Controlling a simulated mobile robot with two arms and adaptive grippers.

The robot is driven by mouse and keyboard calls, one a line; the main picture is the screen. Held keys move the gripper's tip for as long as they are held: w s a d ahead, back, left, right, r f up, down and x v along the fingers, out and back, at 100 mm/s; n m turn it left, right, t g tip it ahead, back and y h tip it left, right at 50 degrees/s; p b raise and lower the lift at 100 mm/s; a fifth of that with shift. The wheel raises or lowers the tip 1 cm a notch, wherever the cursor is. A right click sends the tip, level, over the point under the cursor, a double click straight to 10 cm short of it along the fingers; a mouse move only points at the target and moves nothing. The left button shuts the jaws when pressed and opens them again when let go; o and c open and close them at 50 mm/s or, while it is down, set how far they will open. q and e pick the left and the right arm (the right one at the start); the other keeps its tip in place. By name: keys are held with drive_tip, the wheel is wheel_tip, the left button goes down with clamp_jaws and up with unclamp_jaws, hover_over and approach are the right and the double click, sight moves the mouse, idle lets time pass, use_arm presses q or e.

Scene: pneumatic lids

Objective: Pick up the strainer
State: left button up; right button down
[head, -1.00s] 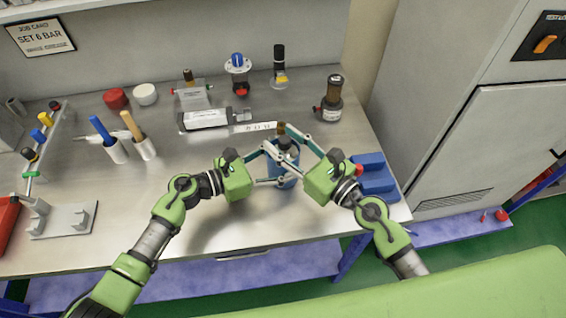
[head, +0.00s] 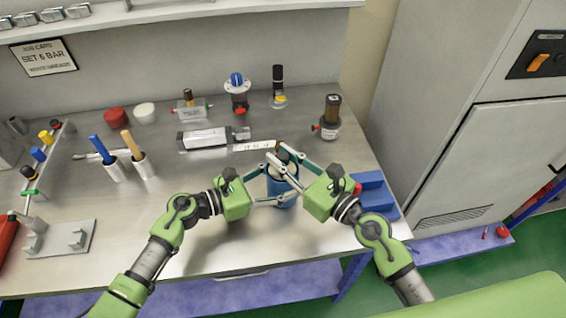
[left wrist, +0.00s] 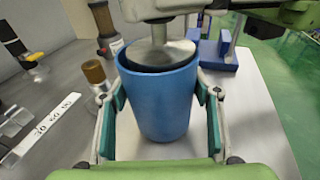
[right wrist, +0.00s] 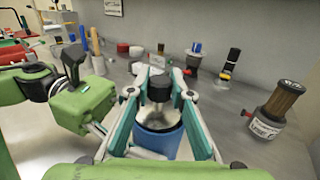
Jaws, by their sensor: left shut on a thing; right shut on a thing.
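A blue cup (head: 284,187) stands near the bench's front; it fills the middle of the left wrist view (left wrist: 158,100). My left gripper (head: 272,196) is shut around its sides. My right gripper (right wrist: 158,92) is shut on the dark knob of a grey lid (right wrist: 158,115), which sits at the cup's mouth. The left wrist view shows the grey lid (left wrist: 160,52) within the rim, with a dark gap below it. Which thing is the strainer I cannot tell; a brown-topped fitting (left wrist: 94,72) stands just behind the cup. The cup's inside is mostly hidden.
A blue block holder (head: 375,192) is close on the right. A brown-topped unit (head: 330,115) stands behind it. The bench's front left-centre is clear.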

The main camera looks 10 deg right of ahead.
wheel_tip(320, 180, up, 17)
drive_tip(key=shift+f, duration=0.15)
use_arm(q)
drive_tip(key=o, duration=1.1)
drive_tip(key=shift+a, duration=0.1)
drive_tip(key=v, duration=1.1)
drive_tip(key=shift+a, duration=0.1)
drive_tip(key=shift+s+a, duration=0.1)
drive_tip(key=shift+a, duration=0.2)
